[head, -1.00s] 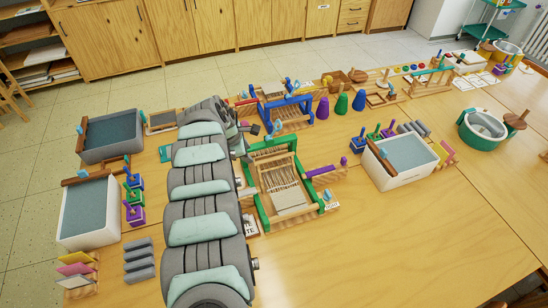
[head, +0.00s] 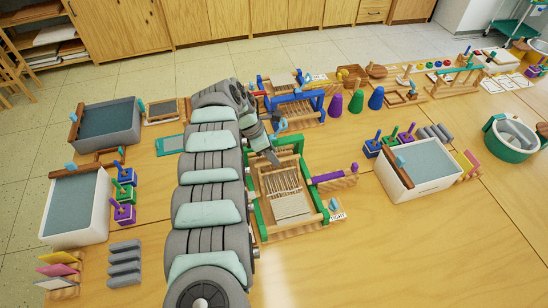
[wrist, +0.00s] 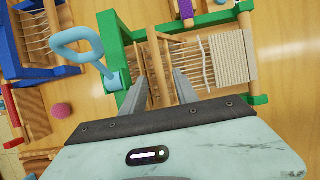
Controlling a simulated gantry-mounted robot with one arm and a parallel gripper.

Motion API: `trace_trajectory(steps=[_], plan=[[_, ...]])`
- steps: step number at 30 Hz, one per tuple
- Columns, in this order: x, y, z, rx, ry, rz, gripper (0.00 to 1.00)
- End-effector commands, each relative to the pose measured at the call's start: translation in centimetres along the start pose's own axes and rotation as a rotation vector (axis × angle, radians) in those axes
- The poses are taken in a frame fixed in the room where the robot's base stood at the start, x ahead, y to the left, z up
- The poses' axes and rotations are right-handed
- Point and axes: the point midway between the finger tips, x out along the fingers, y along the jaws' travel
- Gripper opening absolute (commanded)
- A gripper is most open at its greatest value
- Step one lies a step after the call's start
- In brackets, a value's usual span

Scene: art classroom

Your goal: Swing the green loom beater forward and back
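The green loom (head: 263,222) stands on the table with pale threads and a woven patch inside its frame. A green crossbar (head: 284,143) spans its far end, with a light blue loop handle (head: 277,126) beside it. In the wrist view the loop handle (wrist: 78,45) stands left of my fingers, apart from them, on the green frame (wrist: 113,38). My gripper (wrist: 161,82) is open, its two fingers pointing down into the far end of the loom near a wooden bar (wrist: 155,62). I see nothing clearly clamped between them. My forearm hides part of the loom's left side in the head view.
A blue loom (head: 318,101) stands just behind the green one. A purple bar (head: 331,177) extends to the right of the green loom. A white tub (head: 421,176) stands further right. Open table lies in front of the loom, at right.

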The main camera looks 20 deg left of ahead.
Motion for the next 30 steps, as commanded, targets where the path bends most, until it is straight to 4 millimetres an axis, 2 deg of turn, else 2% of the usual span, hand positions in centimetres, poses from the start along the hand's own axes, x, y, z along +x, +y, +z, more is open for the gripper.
trace_trajectory(steps=[1, 5, 17, 30], plan=[[1.1, 0.0, -0.2, 0.001, 0.000, 0.000, 0.36], [1.9, 0.1, -0.2, 0.001, 0.000, 0.002, 0.36], [2.1, 0.0, 0.0, 0.000, 0.000, 0.001, 0.36], [2.1, 0.0, -0.1, 0.000, 0.000, 0.001, 0.01]])
